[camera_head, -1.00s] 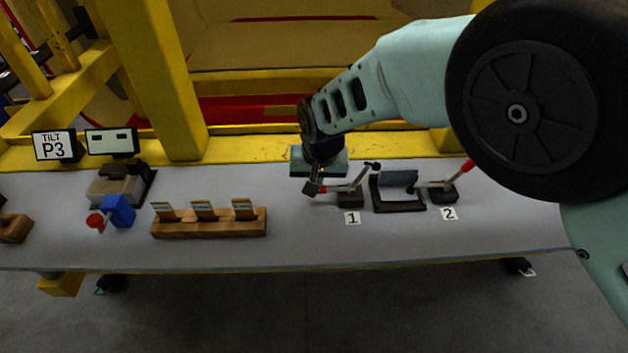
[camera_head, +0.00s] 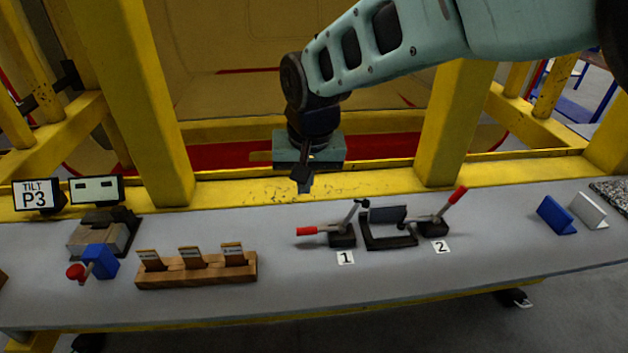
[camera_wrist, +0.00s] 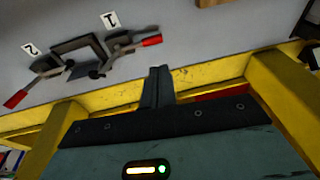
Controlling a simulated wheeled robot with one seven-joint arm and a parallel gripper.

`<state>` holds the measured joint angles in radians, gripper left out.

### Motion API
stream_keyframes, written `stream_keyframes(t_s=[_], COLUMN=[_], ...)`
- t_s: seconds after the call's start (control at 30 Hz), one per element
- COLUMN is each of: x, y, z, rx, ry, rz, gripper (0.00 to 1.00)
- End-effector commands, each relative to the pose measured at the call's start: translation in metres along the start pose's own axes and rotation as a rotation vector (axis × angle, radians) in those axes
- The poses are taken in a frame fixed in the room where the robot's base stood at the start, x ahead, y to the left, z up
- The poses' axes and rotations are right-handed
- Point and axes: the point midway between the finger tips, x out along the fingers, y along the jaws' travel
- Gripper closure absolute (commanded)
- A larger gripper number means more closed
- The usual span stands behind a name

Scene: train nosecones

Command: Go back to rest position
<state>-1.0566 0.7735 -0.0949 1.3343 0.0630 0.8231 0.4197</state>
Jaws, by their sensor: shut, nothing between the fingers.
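My gripper (camera_head: 303,180) hangs in the air above the back edge of the grey table, in front of the yellow frame. Its fingers are together with nothing between them; they also show in the wrist view (camera_wrist: 157,88). Below it and to the right, apart from it, is toggle clamp 1 (camera_head: 341,236), its red-tipped handle lying low to the left. Toggle clamp 2 (camera_head: 435,226) has its red handle raised to the right. A black U-shaped fixture (camera_head: 388,239) sits between the clamps. Both clamps also show in the wrist view.
A wooden block with several cards (camera_head: 197,268) lies on the table (camera_head: 480,260). A blue and red device (camera_head: 101,262) and a P3 sign (camera_head: 37,195) stand at left. Blue (camera_head: 556,215) and white (camera_head: 589,210) pieces lie at right. Yellow posts (camera_head: 455,125) rise behind.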

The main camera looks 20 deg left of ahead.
Motion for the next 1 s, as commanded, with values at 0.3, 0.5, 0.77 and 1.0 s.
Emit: stream_keyframes(t_s=[0.3, 0.5, 0.77, 1.0], x=[0.000, -0.013, -0.072, -0.106], y=[0.000, 0.020, 0.102, 0.165], z=[0.000, 0.009, 0.096, 0.219], rx=[0.000, 0.009, -0.007, -0.076], ry=[0.000, -0.015, -0.090, -0.133], rz=[0.000, -0.014, -0.067, -0.053], gripper=[1.00, 1.00, 1.00, 1.00])
